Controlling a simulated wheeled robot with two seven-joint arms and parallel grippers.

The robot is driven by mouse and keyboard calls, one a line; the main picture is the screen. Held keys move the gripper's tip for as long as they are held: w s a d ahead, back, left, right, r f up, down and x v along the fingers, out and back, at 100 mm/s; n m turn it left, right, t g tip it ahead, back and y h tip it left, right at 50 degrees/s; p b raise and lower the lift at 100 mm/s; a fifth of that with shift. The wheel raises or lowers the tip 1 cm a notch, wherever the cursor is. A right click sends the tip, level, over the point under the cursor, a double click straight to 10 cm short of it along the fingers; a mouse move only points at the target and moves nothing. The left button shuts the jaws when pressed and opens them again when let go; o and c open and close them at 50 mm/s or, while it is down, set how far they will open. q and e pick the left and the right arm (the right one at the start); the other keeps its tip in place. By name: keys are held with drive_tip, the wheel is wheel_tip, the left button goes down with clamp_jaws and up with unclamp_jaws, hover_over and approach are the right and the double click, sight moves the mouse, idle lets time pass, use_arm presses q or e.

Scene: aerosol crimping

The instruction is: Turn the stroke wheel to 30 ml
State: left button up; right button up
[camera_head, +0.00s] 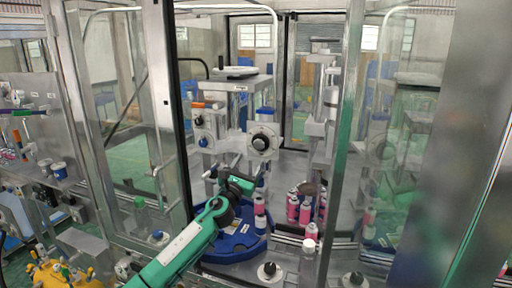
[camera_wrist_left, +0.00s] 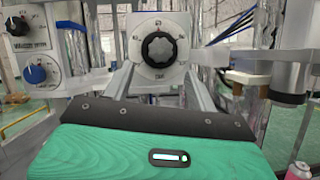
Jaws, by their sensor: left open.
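The stroke wheel (camera_head: 261,142) is a black knob on a round white dial, on the front of the grey filling machine. In the left wrist view the stroke wheel (camera_wrist_left: 158,48) is seen nearly face-on, with small marks around its rim that are too small to read surely. My left gripper (camera_head: 260,174) is just below and in front of the wheel. In the left wrist view its two fingers (camera_wrist_left: 160,82) stand apart, one on each side below the dial, with nothing between them. The wheel looks clear of the fingers. My right gripper is not in view.
A panel with a blue knob (camera_wrist_left: 36,74) and a black knob is left of the wheel. Pink cans (camera_head: 305,212) stand right of a blue round table (camera_head: 225,247). Glass doors with metal frames (camera_head: 345,140) flank the opening. A yellow object (camera_head: 58,275) is at lower left.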

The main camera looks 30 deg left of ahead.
sight(258, 147)
use_arm(q)
drive_tip(key=p+x, duration=0.1)
drive_tip(key=x, duration=0.6)
drive_tip(key=shift+c, duration=0.9)
drive_tip(key=c, duration=0.8)
drive_tip(key=shift+f, duration=0.1)
drive_tip(key=shift+n, duration=0.3)
